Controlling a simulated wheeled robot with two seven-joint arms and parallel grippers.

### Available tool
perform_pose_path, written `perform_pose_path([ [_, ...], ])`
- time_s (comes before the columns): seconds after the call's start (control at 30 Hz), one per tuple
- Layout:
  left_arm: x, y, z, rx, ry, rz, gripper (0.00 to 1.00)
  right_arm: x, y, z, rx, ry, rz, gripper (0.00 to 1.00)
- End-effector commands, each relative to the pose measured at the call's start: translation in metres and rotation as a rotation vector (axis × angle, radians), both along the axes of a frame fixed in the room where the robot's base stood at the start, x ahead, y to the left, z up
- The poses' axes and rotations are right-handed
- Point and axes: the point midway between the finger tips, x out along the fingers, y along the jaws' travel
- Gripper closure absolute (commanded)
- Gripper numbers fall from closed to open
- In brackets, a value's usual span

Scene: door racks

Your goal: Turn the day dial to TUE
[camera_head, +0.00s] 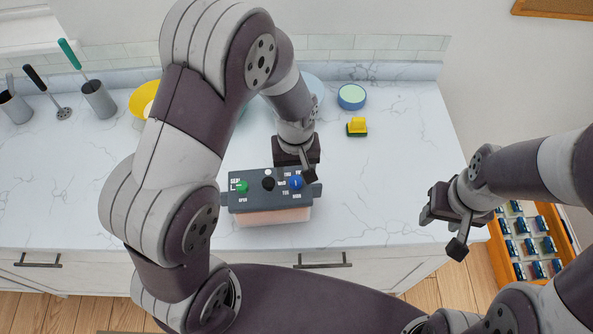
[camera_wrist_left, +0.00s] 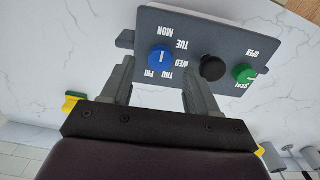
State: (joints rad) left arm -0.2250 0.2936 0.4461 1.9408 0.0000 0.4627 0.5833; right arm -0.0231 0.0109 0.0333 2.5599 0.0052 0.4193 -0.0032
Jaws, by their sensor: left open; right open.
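The day dial (camera_wrist_left: 161,57) is a blue knob with a white mark, on a dark grey control box (camera_head: 280,204). MON, TUE, WED, THU and FRI labels curve around one side of it. I cannot tell which label the mark points at. In the head view the blue dial (camera_head: 296,183) sits at the box's right. My left gripper (camera_head: 306,170) is open, just above and behind the dial. In the left wrist view its fingers (camera_wrist_left: 158,72) are spread on either side of the dial; contact cannot be told. My right gripper (camera_head: 445,228) is open and empty, off the counter's front right.
The box also has a black knob (camera_wrist_left: 212,68) and a green knob (camera_wrist_left: 244,73) by the SEAL and OPEN labels. A yellow-and-green sponge (camera_head: 357,127) and a round teal container (camera_head: 351,96) stand behind right. A battery rack (camera_head: 527,243) stands at right. The counter's right side is clear.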

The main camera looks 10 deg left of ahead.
Motion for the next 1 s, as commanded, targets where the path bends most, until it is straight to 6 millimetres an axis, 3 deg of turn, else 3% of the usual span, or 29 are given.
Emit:
perform_pose_path([
  [0.2,0.000,0.000,-0.026,0.000,-0.001,-0.001,0.40,0.000,0.000,0.007,0.000,0.000,0.000,0.51],
  [0.47,0.000,0.000,-0.030,-0.001,-0.001,-0.001,0.40,0.000,0.000,0.007,0.000,0.000,0.000,0.51],
  [0.67,0.000,0.000,-0.029,-0.001,-0.001,-0.001,0.97,0.000,0.000,0.007,0.000,0.000,0.000,0.51],
  [1.0,0.000,0.000,-0.029,0.000,-0.002,-0.041,0.97,0.000,0.000,0.007,0.000,0.000,0.000,0.51],
])
